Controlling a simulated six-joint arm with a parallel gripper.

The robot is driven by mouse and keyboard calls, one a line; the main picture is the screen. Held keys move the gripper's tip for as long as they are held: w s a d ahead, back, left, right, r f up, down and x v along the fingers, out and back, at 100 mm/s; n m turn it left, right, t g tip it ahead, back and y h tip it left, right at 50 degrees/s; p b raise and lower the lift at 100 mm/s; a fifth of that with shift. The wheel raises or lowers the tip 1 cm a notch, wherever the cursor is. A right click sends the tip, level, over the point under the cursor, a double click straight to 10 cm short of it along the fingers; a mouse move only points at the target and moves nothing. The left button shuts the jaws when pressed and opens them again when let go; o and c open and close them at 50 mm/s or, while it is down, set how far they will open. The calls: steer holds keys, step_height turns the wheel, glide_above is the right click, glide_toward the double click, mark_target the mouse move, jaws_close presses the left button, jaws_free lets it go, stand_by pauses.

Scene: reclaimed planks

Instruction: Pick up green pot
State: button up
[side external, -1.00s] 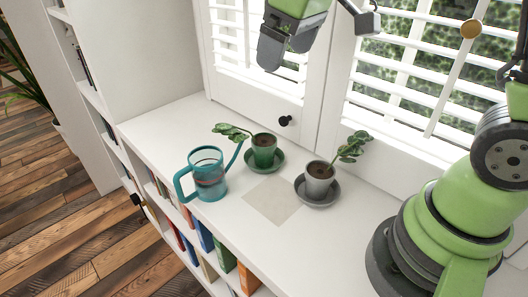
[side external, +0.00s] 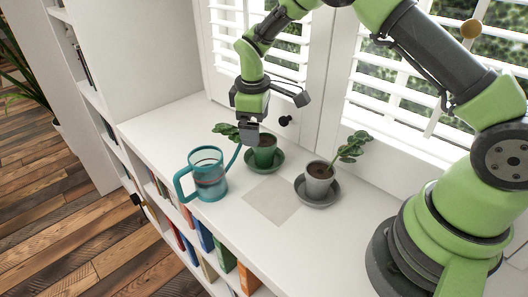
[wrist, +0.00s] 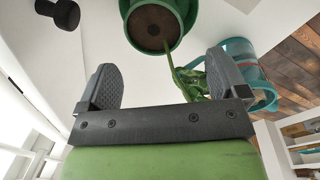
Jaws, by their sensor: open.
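The green pot (side external: 264,155) stands on a green saucer (side external: 278,163) on the white shelf top, with dark soil and a leafy plant leaning left. It also shows at the top of the wrist view (wrist: 168,42), beyond the fingertips, with its saucer partly cut off by the frame. My gripper (side external: 249,136) is above and just in front of the pot in the side view, covering part of the plant. In the wrist view my gripper (wrist: 162,82) is open and empty, its two fingers wide apart, with the plant's leaves (wrist: 193,80) near the right finger.
A teal watering can (side external: 207,176) stands close to the left of the green pot. A grey pot (side external: 319,182) on a grey saucer stands to the right. A beige square (side external: 270,202) lies bare in front. The shuttered window (side external: 400,85) and its frame rise behind.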

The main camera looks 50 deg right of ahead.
steer(key=f, duration=0.4)
steer(key=shift+w+d+f, duration=0.2)
steer(key=shift+d+f, duration=0.05)
steer(key=shift+f, duration=0.1)
steer(key=shift+c, duration=0.2)
steer(key=c, duration=1.2)
steer(key=shift+r, duration=0.1)
steer(key=shift+s+a+r, duration=0.2)
steer(key=shift+s+r, duration=0.2)
steer(key=shift+r, duration=0.05)
steer(key=s+a+r, duration=0.5)
steer(key=s+r, duration=0.5)
steer(key=s, duration=0.2)
